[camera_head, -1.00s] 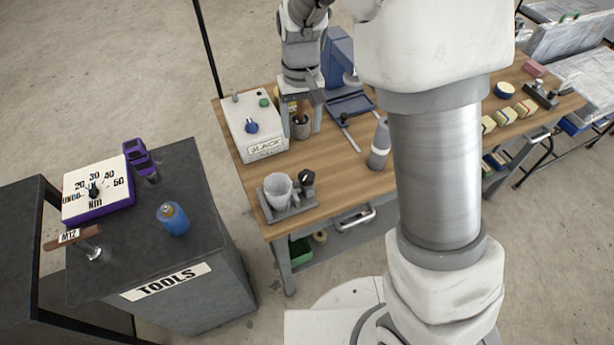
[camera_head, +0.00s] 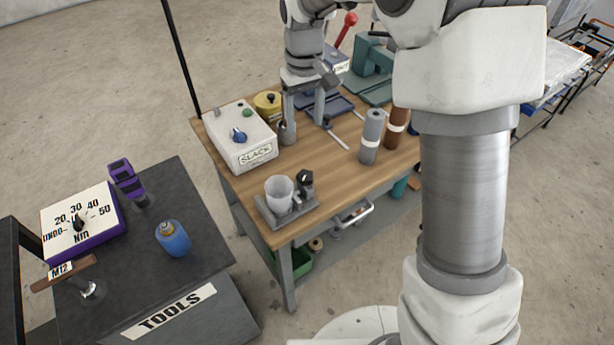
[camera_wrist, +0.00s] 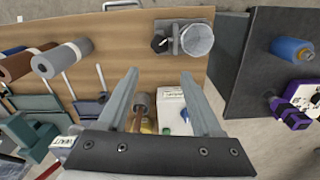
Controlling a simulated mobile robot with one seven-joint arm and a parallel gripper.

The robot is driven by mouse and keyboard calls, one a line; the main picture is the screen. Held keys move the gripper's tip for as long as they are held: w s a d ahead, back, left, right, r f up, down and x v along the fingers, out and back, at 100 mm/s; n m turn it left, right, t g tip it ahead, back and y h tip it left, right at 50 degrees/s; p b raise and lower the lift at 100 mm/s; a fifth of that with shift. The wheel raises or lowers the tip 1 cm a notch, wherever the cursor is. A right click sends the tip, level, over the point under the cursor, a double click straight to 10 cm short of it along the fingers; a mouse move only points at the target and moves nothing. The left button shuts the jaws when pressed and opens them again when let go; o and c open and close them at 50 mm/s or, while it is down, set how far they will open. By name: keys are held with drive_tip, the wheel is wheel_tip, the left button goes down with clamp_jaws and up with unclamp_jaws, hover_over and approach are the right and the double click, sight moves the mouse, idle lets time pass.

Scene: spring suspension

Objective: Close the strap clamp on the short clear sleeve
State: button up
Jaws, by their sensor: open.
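The short clear sleeve (camera_head: 279,194) stands upright on a small grey base plate (camera_head: 292,217) at the bench's front left corner. The strap clamp's black knob (camera_head: 304,181) is beside it on the right. The wrist view shows the sleeve (camera_wrist: 197,40) and black knob (camera_wrist: 159,43) near the top. Whether the strap is open or closed is too small to tell. My gripper (camera_head: 303,128) is open and empty above the bench, behind the sleeve and apart from it. In the wrist view its fingertips (camera_wrist: 158,76) point toward the sleeve's plate.
A white SLACK box (camera_head: 242,138) stands behind the sleeve. A small grey pot (camera_head: 287,132) is close to my gripper. Grey (camera_head: 371,138) and brown (camera_head: 396,127) rolls stand to the right. The TOOLS cabinet (camera_head: 170,306) is at left; bare wood lies right of the sleeve.

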sight(305, 175)
drive_tip(key=shift+f, duration=0.15)
wheel_tip(305, 175, down, 17)
drive_tip(key=shift+f+b, duration=0.1)
drive_tip(key=shift+b, duration=0.3)
clamp_jaws()
idle(0.3)
drive_tip(key=shift+m, duration=0.3)
unclamp_jaws()
